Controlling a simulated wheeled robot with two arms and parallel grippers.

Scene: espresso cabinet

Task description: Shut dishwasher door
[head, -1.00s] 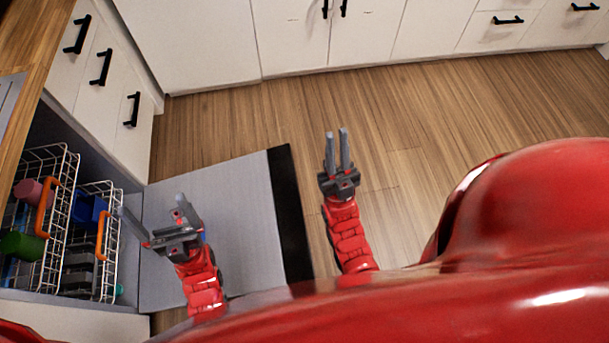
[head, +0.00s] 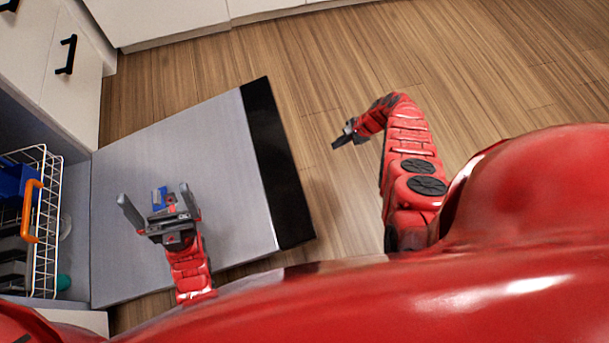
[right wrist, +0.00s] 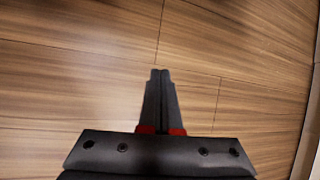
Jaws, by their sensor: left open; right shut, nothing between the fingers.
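The dishwasher door (head: 225,150) is folded down open, a grey inner panel with a black strip (head: 272,150) along its outer edge. The dishwasher (head: 75,200) opening is at the left. My left gripper (head: 155,200) is open and empty over the door's inner panel; I cannot tell if it touches. My right gripper (head: 337,144) is beyond the door's black edge, apart from it, over the floor.
A white wire rack (head: 52,250) with an orange handle (head: 30,210) and a blue item (head: 15,182) sits inside the dishwasher. White drawers (head: 60,70) stand beside it and white cabinets line the back. The wooden floor (head: 430,70) right of the door is clear.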

